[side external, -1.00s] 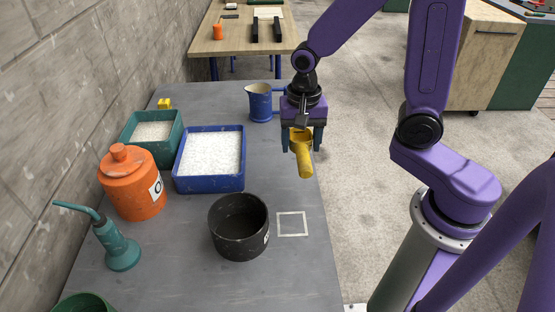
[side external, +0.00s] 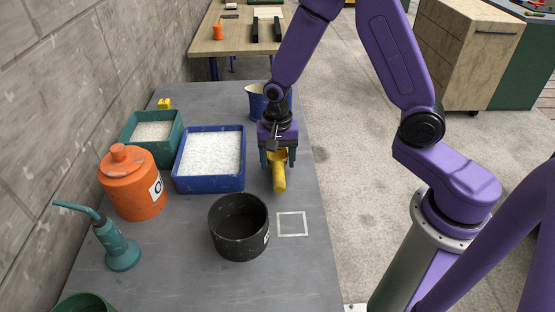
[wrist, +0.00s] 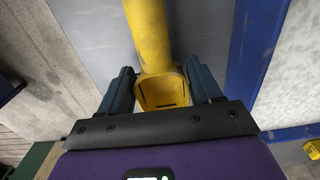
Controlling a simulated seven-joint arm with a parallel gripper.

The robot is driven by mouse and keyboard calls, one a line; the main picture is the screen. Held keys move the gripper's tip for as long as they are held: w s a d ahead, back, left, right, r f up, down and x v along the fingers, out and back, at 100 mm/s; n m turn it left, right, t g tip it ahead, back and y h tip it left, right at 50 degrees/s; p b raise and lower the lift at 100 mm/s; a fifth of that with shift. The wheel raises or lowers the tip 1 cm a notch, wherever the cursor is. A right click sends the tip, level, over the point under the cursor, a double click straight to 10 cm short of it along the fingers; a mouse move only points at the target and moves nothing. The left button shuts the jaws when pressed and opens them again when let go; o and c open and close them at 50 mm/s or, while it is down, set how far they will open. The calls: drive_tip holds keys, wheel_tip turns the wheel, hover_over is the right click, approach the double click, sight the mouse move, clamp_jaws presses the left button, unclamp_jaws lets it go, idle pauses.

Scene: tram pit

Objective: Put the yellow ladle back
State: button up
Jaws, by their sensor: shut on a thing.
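The yellow ladle (side external: 279,177) is in my gripper (side external: 277,160) above the grey table, between the blue tray and the table's right edge. In the wrist view the ladle (wrist: 148,40) lies between the two fingers of my gripper (wrist: 162,88), its wide scoop end close to them and its handle pointing away. My gripper is shut on the ladle. A white outlined square (side external: 292,224) is marked on the table, nearer the camera than the ladle. Whether the ladle touches the table is hard to tell.
A blue tray (side external: 209,186) of white grains is left of my gripper, with a green bin (side external: 165,152) beyond. A black pot (side external: 239,228) stands beside the square. A blue jug (side external: 256,103) is behind my gripper. An orange canister (side external: 130,185) and teal oil can (side external: 119,248) stand left.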

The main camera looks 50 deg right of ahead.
sight(278, 157)
drive_tip(key=shift+f, duration=0.35)
drive_tip(key=shift+f, duration=0.25)
drive_tip(key=o, duration=1.1)
wheel_tip(278, 157, up, 18)
drive_tip(key=shift+s+f, duration=0.1)
drive_tip(key=shift+f, duration=0.1)
drive_tip(key=s+n, duration=0.7)
drive_tip(key=s, duration=0.1)
drive_tip(key=s+d+f+n, duration=0.1)
drive_tip(key=s+n, duration=0.6)
drive_tip(key=s, duration=0.1)
drive_tip(key=s+f+n, duration=0.1)
drive_tip(key=s+n, duration=0.6)
drive_tip(key=s, duration=0.1)
drive_tip(key=shift+d+n, duration=0.15)
drive_tip(key=shift+n, duration=0.15)
